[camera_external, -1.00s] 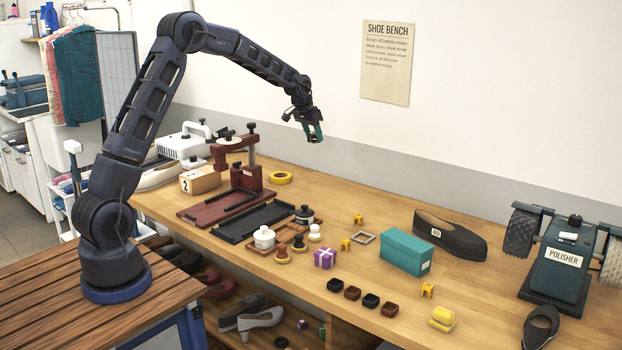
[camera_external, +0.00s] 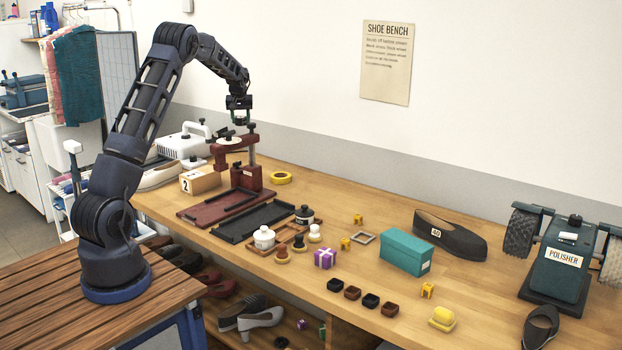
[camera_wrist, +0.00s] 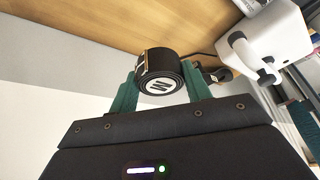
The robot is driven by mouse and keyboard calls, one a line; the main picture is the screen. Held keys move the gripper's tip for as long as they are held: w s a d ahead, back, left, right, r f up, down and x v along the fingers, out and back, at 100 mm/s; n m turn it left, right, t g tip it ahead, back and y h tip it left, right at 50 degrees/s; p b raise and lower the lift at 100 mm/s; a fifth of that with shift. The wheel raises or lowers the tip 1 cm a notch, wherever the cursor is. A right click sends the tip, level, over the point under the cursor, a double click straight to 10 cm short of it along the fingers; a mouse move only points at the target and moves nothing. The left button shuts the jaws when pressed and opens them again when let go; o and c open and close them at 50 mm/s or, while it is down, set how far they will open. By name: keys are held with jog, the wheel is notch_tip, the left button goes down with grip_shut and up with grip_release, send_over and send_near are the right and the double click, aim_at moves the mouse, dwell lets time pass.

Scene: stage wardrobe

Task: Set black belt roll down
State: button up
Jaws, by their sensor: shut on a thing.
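The black belt roll (camera_wrist: 158,80) is clamped between the two green fingers of my gripper (camera_wrist: 160,88) in the wrist view. It is a coiled black strap with a white round face marked with a letter. In the external view my gripper (camera_external: 240,117) hangs in the air above the dark red press at the back left of the bench.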

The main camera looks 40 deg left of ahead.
jog(key=shift+s+a+f, duration=0.1)
jog(key=shift+a, duration=0.25)
notch_tip(320, 180, down, 20)
jog(key=shift+a+r, duration=0.1)
jog(key=shift+r, duration=0.05)
dwell(0.4)
jog(key=o, duration=1)
jog(key=v, duration=1.2)
